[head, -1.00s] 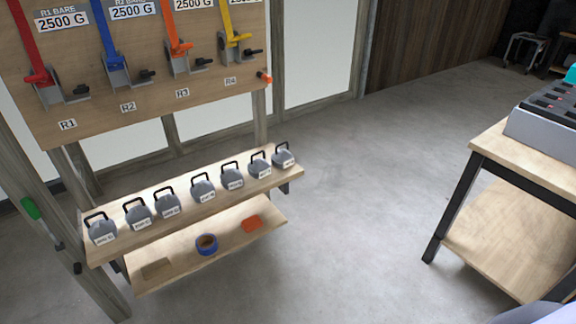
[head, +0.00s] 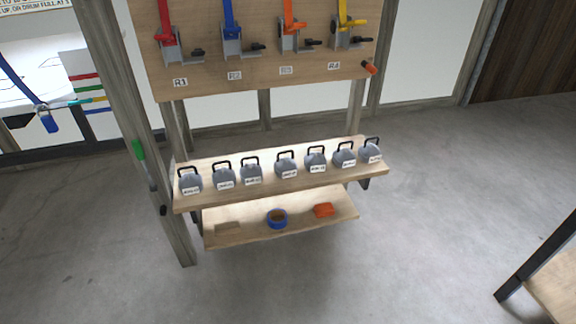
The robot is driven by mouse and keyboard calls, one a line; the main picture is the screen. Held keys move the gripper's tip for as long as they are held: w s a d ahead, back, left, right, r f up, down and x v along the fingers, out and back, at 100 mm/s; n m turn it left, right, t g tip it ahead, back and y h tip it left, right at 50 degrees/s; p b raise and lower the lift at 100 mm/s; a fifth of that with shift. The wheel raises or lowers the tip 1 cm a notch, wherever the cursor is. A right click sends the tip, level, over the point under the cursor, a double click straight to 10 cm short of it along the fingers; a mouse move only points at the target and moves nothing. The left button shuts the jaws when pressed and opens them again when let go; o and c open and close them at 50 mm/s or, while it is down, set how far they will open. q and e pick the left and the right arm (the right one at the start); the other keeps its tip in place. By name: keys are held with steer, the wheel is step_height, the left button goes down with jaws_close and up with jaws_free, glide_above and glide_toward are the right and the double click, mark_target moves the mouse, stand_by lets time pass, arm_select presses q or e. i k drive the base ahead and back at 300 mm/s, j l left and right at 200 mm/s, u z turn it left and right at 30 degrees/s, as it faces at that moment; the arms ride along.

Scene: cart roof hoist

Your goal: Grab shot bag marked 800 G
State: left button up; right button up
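Several grey shot bags with black loop handles stand in a row on the upper wooden shelf (head: 290,192) in the head view. The leftmost bag (head: 190,182) is at the shelf's left end, a middle bag (head: 287,165) near its centre, and the rightmost bag (head: 371,152) at its right end. Each has a white label on its front. The labels are too small to read, so I cannot tell which is marked 800 G. Neither of my grippers shows in the view.
A lower shelf (head: 245,237) holds a blue tape roll (head: 277,219) and an orange block (head: 324,210). Above is a board (head: 210,88) with coloured levers labelled R1 to R4. A wooden post (head: 135,130) stands at left, a table (head: 556,285) at lower right. The floor (head: 420,230) in front is clear.

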mark_target(286, 167)
steer(key=i+l+u, duration=0.1)
steer(key=i+l, duration=0.2)
steer(key=i+l+u, duration=0.1)
steer(key=i+l, duration=0.2)
steer(key=i+l+u, duration=0.1)
steer(key=i+l, duration=0.2)
steer(key=l, duration=0.15)
steer(key=i+l, duration=0.3)
steer(key=i+l+u, duration=0.15)
steer(key=l, duration=0.35)
steer(key=i+l+u, duration=0.1)
steer(key=i+l, duration=0.3)
steer(key=i+l+u, duration=0.1)
steer(key=l, duration=0.35)
steer(key=i, duration=0.1)
